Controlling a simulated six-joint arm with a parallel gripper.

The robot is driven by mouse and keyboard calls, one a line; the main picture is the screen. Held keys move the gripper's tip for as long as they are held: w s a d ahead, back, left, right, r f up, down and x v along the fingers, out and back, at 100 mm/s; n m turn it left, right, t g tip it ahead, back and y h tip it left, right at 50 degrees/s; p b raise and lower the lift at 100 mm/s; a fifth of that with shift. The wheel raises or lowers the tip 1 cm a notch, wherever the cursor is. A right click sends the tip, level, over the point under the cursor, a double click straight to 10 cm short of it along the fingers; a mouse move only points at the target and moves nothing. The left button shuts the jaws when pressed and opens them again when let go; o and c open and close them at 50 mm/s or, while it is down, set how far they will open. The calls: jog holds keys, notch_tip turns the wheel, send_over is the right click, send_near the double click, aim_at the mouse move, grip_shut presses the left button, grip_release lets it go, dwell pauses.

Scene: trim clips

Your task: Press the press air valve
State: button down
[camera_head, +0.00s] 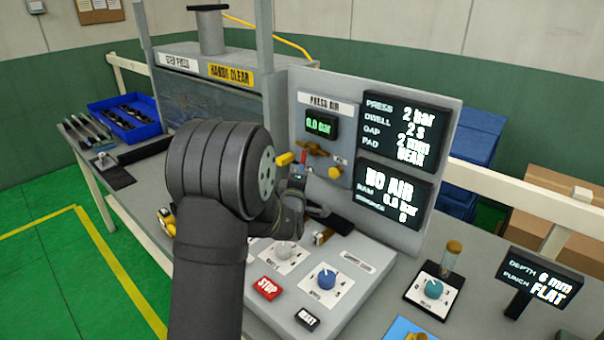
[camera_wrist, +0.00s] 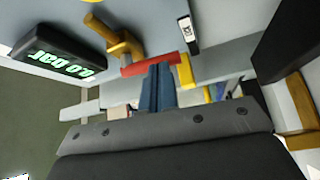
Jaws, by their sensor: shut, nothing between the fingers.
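The press air valve is a brass fitting (camera_head: 314,148) with a red lever (camera_head: 304,157), on the grey panel under the PRESS AIR label. In the wrist view the brass fitting (camera_wrist: 122,40) is upper left and the red lever (camera_wrist: 147,66) crosses just beyond my fingertips. My gripper (camera_head: 301,172) is at the panel just below the lever, partly hidden by my arm. In the wrist view its blue fingers (camera_wrist: 158,82) are together and empty, overlapping the lever in the picture; I cannot tell if they touch. The gauge (camera_head: 320,125) reads 0.0 bar.
A brass knob (camera_head: 335,172) sits right of the valve. The status screen (camera_head: 393,193) reads NO AIR. A red STOP button (camera_head: 267,288) and blue dial (camera_head: 327,278) are on the console below. A blue tray (camera_head: 125,116) stands at left.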

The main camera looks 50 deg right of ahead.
jog(key=w+m+h, duration=0.1)
jog(key=w+m, duration=0.1)
jog(key=w+r+m+h, duration=0.1)
jog(key=w+m, duration=0.1)
jog(key=w, duration=0.1)
jog(key=shift+r, duration=0.2)
dwell(0.6)
jog(key=v, duration=0.7)
jog(key=shift+a+f, duration=0.15)
jog(key=shift+f, duration=0.05)
dwell(0.6)
